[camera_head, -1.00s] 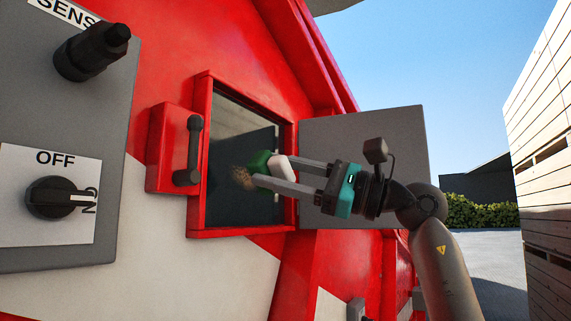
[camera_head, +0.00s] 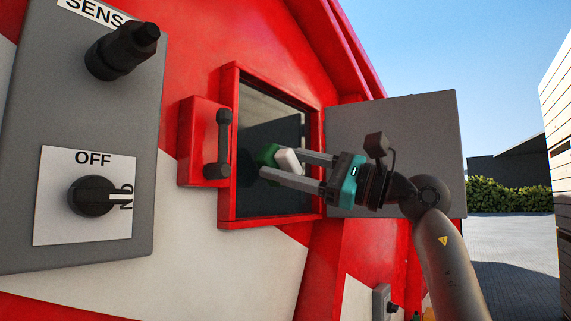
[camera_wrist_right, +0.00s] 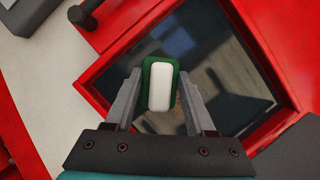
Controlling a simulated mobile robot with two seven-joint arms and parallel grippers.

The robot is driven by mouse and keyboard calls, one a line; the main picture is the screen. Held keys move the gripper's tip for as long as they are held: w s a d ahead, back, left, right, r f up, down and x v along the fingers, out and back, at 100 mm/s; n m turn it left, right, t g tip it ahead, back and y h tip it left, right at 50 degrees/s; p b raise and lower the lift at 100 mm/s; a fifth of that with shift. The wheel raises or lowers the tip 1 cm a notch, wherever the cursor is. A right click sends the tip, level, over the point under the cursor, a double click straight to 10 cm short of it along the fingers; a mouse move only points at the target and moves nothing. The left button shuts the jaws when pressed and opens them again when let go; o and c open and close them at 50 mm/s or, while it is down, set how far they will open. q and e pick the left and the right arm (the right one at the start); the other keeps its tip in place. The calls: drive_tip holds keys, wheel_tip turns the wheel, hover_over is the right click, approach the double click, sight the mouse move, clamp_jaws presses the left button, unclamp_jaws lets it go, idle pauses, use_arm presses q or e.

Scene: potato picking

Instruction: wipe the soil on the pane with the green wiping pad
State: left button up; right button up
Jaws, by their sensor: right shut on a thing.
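The dark glass pane (camera_head: 262,198) sits in a red frame on the red machine wall. It also shows in the right wrist view (camera_wrist_right: 225,50). My right gripper (camera_head: 284,166) is shut on the wiping pad's white grip (camera_head: 289,162). The green wiping pad (camera_head: 268,155) faces the pane, in front of its middle; I cannot tell if it touches the glass. The wrist view shows the pad (camera_wrist_right: 148,97) between both fingers. I see no clear soil on the pane in the head view; part of the glass is hidden behind the pad and fingers. My left gripper is not in view.
A red block with a black handle (camera_head: 223,140) stands out left of the pane. A grey control box with a black switch (camera_head: 92,196) is farther left. A grey panel (camera_head: 430,120) stands right of the pane, behind my arm.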

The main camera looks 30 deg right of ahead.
drive_tip(key=shift+w+a+p, duration=0.25)
drive_tip(key=shift+w+p, duration=0.05)
drive_tip(key=shift+w, duration=0.2)
drive_tip(key=shift+w+a+p, duration=0.2)
drive_tip(key=shift+w+p, duration=0.05)
drive_tip(key=shift+w, duration=0.25)
idle(0.3)
drive_tip(key=shift+w+d+p, duration=1.35)
drive_tip(key=shift+w+d, duration=0.2)
drive_tip(key=shift+d, duration=2.15)
drive_tip(key=shift+s+a+f+b, duration=0.1)
drive_tip(key=shift+s+a+b, duration=0.25)
drive_tip(key=shift+a, duration=0.55)
drive_tip(key=shift+s+a+r+b, duration=0.1)
drive_tip(key=shift+s+a+b, duration=0.3)
drive_tip(key=shift+a, duration=0.55)
drive_tip(key=shift+s+a+f+b, duration=0.1)
drive_tip(key=shift+s+a+b, duration=0.25)
drive_tip(key=shift+a, duration=0.55)
drive_tip(key=shift+s+a, duration=0.25)
drive_tip(key=shift+a, duration=0.25)
drive_tip(key=shift+s+a, duration=0.2)
drive_tip(key=shift+a, duration=0.25)
